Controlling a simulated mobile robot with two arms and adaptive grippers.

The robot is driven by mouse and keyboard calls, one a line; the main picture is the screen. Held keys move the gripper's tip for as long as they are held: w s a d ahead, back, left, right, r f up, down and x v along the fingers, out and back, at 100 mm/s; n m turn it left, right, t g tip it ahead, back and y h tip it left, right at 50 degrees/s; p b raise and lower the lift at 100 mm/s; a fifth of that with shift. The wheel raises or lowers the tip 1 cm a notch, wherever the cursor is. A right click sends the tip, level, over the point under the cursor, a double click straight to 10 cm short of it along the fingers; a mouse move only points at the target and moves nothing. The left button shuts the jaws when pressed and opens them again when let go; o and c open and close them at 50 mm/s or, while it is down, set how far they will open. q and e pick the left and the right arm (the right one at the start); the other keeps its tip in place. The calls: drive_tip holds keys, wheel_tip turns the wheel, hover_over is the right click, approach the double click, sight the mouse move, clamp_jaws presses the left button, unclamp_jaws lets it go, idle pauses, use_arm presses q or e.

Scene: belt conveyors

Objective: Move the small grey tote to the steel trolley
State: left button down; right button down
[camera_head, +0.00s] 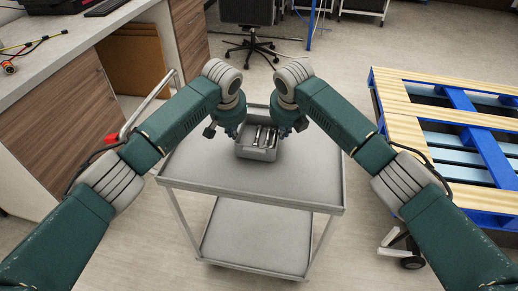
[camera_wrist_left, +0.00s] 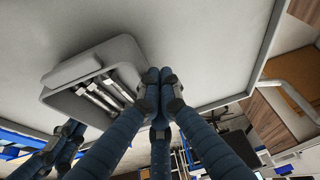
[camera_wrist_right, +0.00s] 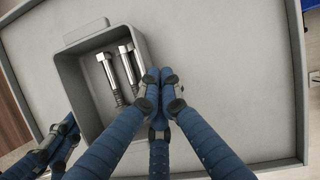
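The small grey tote (camera_head: 257,153) sits upright on, or very close above, the top shelf of the steel trolley (camera_head: 250,185), near its far edge. Metal bolts (camera_wrist_right: 120,72) lie inside it. The tote also shows in the left wrist view (camera_wrist_left: 86,66) and the right wrist view (camera_wrist_right: 85,85). My left gripper (camera_wrist_left: 160,75) is shut, fingertips together, at one side wall of the tote. My right gripper (camera_wrist_right: 160,76) is likewise shut at the opposite side wall. I cannot tell whether the tips touch the walls. I see no wall between them.
The trolley's near top surface is clear, and its lower shelf (camera_head: 255,235) is empty. A wooden pallet with blue parts (camera_head: 445,115) stands on the right. A cabinet with a worktop (camera_head: 75,100) is on the left. An office chair (camera_head: 250,25) stands behind.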

use_arm(q)
drive_tip(key=shift+d, duration=0.45)
use_arm(e)
drive_tip(key=shift+s+a, duration=0.1)
drive_tip(key=shift+a, duration=0.4)
use_arm(q)
drive_tip(key=shift+a, duration=0.6)
use_arm(e)
drive_tip(key=shift+d, duration=0.6)
use_arm(q)
drive_tip(key=c, duration=2.1)
unclamp_jaws()
drive_tip(key=shift+a, duration=0.4)
use_arm(e)
drive_tip(key=shift+d, duration=0.4)
use_arm(q)
drive_tip(key=shift+o, duration=0.4)
drive_tip(key=shift+s+a, duration=0.1)
drive_tip(key=shift+a, duration=0.25)
use_arm(e)
drive_tip(key=shift+d, duration=0.4)
use_arm(q)
drive_tip(key=shift+a, duration=0.1)
use_arm(e)
drive_tip(key=c, duration=2)
unclamp_jaws()
